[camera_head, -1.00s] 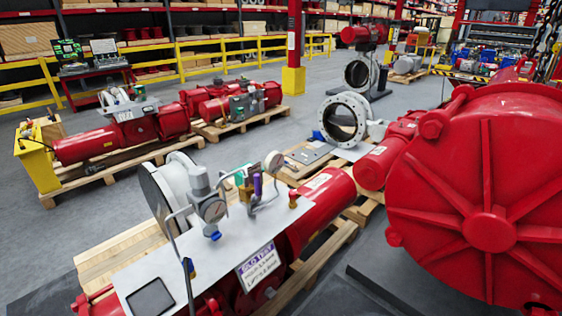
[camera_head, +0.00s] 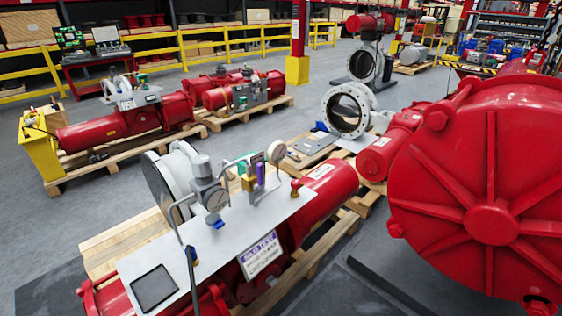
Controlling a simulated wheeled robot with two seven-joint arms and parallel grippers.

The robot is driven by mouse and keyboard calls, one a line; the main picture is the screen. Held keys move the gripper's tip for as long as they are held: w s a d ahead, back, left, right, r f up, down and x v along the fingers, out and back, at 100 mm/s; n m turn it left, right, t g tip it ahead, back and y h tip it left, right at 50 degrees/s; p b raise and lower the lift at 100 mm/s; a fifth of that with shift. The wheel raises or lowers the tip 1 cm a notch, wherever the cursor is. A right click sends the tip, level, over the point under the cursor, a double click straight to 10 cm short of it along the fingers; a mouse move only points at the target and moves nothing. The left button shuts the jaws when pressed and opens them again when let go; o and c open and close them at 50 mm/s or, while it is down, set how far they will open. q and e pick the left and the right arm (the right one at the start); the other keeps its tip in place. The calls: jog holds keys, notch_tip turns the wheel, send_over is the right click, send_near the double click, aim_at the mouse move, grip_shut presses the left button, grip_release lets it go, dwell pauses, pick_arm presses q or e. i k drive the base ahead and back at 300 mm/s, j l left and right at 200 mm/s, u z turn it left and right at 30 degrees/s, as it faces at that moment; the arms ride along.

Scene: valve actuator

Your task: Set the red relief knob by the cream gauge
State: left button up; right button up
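A small red knob on a brass-coloured base (camera_head: 296,187) stands upright near the right end of a light metal plate (camera_head: 235,236). A second round gauge with a whiter face (camera_head: 217,199) hangs on a grey regulator at the plate's left part. The plate lies over a red cylinder actuator (camera_head: 327,188). Neither of my grippers shows in the head view, and nothing is seen touching the knob.
Green, yellow and purple fittings (camera_head: 260,174) with bent tubing stand left of the knob. A white sign (camera_head: 259,255) hangs at the plate's front edge. A large red ribbed housing (camera_head: 490,222) fills the right. Grey floor (camera_head: 335,285) is open between it and the pallet.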

aim_at(295, 184)
jog(key=i+l+z, duration=0.6)
jog(key=i+z, duration=0.15)
jog(key=i, duration=0.15)
